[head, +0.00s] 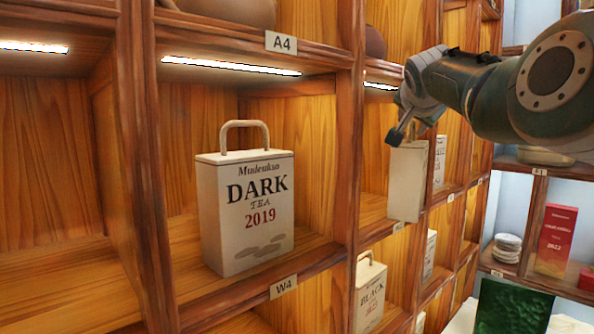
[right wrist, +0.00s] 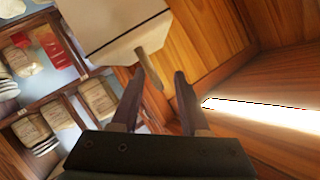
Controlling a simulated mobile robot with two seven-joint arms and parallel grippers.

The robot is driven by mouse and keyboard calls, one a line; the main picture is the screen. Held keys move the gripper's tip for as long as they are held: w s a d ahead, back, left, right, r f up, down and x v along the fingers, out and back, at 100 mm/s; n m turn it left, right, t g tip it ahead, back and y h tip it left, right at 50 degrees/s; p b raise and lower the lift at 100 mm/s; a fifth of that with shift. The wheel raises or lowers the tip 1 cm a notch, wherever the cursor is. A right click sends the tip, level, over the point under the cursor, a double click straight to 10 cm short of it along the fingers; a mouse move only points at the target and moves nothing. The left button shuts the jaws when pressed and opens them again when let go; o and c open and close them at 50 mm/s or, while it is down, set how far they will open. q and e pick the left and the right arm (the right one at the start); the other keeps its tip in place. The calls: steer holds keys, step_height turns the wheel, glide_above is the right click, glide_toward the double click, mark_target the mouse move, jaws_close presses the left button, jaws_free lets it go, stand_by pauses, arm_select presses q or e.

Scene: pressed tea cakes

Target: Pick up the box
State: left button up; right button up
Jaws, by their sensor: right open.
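A pale tea box (head: 407,185) stands in the shelf compartment right of the W4 one. My right gripper (head: 402,128) is at its top. In the right wrist view the box (right wrist: 112,28) is upside down in the picture, and its handle (right wrist: 151,66) reaches toward the open fingers of the right gripper (right wrist: 161,74). The handle lies close to the left finger; I cannot tell whether they touch. A white box lettered "Dark Tea 2019" (head: 246,210), with a loop handle, stands upright in the W4 compartment. My left gripper is not in view.
A "Black" box (head: 370,295) stands in a lower compartment. Wooden uprights (head: 347,150) divide the compartments, and a lit strip (right wrist: 255,110) runs close to the right gripper. A red box (head: 555,240) and stacked white discs (head: 507,247) are on the far right shelves. The left compartment is empty.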

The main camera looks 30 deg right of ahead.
steer(key=shift+c, duration=0.4)
jaws_close()
stand_by(1.0)
